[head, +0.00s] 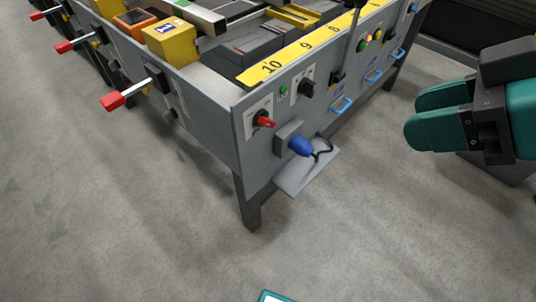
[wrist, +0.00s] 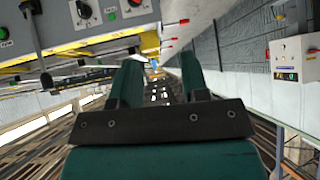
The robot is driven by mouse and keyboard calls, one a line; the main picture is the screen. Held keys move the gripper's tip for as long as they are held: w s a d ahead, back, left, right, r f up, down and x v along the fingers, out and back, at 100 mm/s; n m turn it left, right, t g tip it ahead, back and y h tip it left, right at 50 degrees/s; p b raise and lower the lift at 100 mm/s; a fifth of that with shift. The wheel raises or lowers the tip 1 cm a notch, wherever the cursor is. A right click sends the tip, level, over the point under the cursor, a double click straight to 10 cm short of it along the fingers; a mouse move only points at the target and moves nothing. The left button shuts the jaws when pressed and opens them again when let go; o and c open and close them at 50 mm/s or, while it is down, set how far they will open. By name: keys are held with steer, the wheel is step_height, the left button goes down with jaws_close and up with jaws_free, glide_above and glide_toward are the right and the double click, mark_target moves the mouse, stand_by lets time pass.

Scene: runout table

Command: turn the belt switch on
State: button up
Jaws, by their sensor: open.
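The grey side panel of the runout table (head: 218,112) carries several controls in the head view. A red-handled rotary switch (head: 265,120) sits near its corner, with a black rotary knob (head: 306,88) to its right and a small green button (head: 283,89) between. Their labels are too small to read, so I cannot tell which is the belt switch. The black knob (wrist: 83,10) and the red switch (wrist: 135,4) also show at the top of the wrist view. My gripper (head: 412,113) is open and empty, to the right of the panel and apart from it; its teal fingers (wrist: 160,68) are spread.
A blue plug (head: 300,146) with a black cable sticks out below the switches, above a small grey shelf (head: 308,172). A black lever (head: 356,22) and blue handles (head: 341,105) project from the panel. Red-tipped handles (head: 112,101) stick out at left. The foreground floor is clear.

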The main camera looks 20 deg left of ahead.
steer(key=w+a+f+n+t+y+b, duration=0.2)
steer(key=a+f+n+y+b, duration=0.2)
steer(key=f+b, duration=0.95)
steer(key=n+t+y+b, duration=0.3)
steer(key=n+b, duration=0.1)
steer(key=b, duration=1.1)
glide_toward(270, 125)
steer(key=p+x, duration=0.2)
steer(key=x, duration=0.7)
steer(key=shift+w+a+r+p, duration=0.1)
steer(key=shift+a+p, duration=0.25)
steer(key=shift+a, duration=0.05)
jaws_close()
